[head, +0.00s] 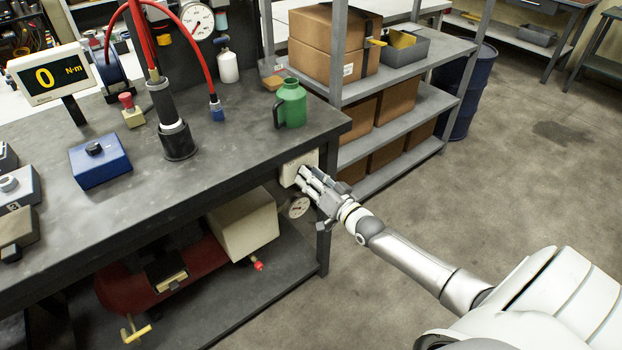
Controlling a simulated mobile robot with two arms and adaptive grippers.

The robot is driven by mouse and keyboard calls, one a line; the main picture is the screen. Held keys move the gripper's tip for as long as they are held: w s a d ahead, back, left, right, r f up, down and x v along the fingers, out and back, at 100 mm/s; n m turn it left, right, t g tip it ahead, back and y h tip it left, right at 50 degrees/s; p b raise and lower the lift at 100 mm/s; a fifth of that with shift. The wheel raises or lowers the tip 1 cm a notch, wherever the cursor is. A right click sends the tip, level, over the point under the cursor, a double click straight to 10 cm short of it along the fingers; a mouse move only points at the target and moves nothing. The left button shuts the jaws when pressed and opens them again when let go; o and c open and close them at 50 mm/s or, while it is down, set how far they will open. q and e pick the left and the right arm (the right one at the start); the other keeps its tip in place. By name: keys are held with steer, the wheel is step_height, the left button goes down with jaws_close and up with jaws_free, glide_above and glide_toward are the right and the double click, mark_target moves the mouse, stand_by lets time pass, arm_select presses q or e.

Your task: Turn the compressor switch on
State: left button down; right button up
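A beige switch box (291,167) is fixed at the front edge of the workbench near its right corner. My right gripper (304,174) reaches in from the lower right, its fingertips at the face of this box. The fingers cover part of the face, so the switch position is hidden. I cannot tell whether the fingers touch it or are open or shut. The red compressor (185,268) with a beige housing (243,226) sits on the shelf under the bench. My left gripper is not in view.
A round gauge (299,207) hangs just below the box. A green jug (291,104) stands on the bench (215,160) above it. A bench leg (323,250) and a shelf rack (410,110) with boxes are close by. The floor at right is clear.

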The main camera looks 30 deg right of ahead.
steer(key=s, duration=1.2)
steer(key=shift+d, duration=0.45)
steer(key=shift+f, duration=0.1)
steer(key=s+a+f+n+g+h, duration=0.1)
steer(key=s+f+g, duration=0.3)
steer(key=f, duration=0.6)
steer(key=s+a+f+n+g, duration=0.1)
steer(key=s+f+g, duration=0.1)
steer(key=s+f, duration=0.65)
steer(key=s+f+n+g+h, duration=0.1)
steer(key=s+f+g, duration=0.15)
steer(key=f, duration=1.05)
steer(key=s+a+f+n+g, duration=0.1)
steer(key=s+a+f, duration=0.3)
steer(key=s, duration=0.4)
steer(key=s+a+f+n+g+p, duration=0.1)
steer(key=s+a+f+g, duration=0.3)
steer(key=s, duration=0.5)
steer(key=s+a+f+n+g, duration=0.2)
steer(key=s+a+f+g, duration=0.1)
steer(key=s+f, duration=0.3)
steer(key=shift+s+a+f+n+p, duration=0.35)
steer(key=shift+s+a, duration=0.55)
steer(key=shift+s, duration=0.35)
